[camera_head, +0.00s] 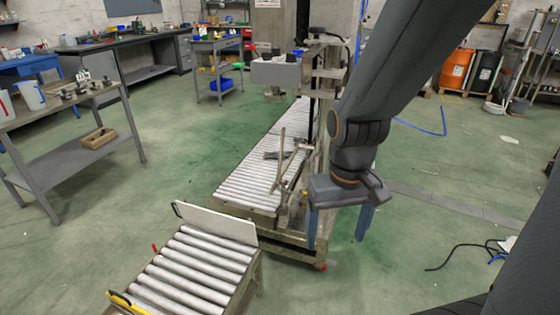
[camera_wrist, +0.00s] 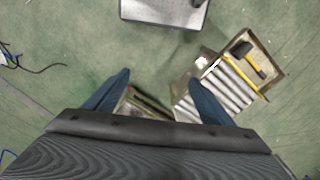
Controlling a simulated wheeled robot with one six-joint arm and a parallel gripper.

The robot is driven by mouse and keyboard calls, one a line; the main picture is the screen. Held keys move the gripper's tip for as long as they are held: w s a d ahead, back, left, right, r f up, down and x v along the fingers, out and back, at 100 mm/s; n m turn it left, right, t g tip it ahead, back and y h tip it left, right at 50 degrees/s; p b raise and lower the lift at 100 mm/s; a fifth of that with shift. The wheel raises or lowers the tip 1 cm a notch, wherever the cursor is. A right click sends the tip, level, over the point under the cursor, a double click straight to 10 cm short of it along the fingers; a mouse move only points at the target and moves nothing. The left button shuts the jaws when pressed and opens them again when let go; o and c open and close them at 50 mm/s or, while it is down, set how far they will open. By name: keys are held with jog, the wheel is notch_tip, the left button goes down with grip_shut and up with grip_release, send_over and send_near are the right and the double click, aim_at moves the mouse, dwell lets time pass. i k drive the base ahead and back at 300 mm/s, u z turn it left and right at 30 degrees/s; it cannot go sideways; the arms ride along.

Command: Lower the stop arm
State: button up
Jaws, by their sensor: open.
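My gripper (camera_head: 338,232) hangs at the end of my arm, to the right of the long roller conveyor's near end. Its two blue fingers are apart with nothing between them; they also show apart in the wrist view (camera_wrist: 158,88). A thin bar (camera_head: 281,158) stands raised and tilted at the right side of the long conveyor, left of my gripper and apart from it. It looks like the stop arm, but I cannot tell for sure. A pale upright plate (camera_head: 215,222) with a black handle stands across the far end of the short roller conveyor.
A workbench (camera_head: 40,122) stands left.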

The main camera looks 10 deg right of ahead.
aim_at(282, 133)
jog(key=u, duration=0.05)
jog(key=k, duration=0.55)
jog(key=z, duration=0.8)
jog(key=i, duration=1.05)
jog(key=u, duration=0.4)
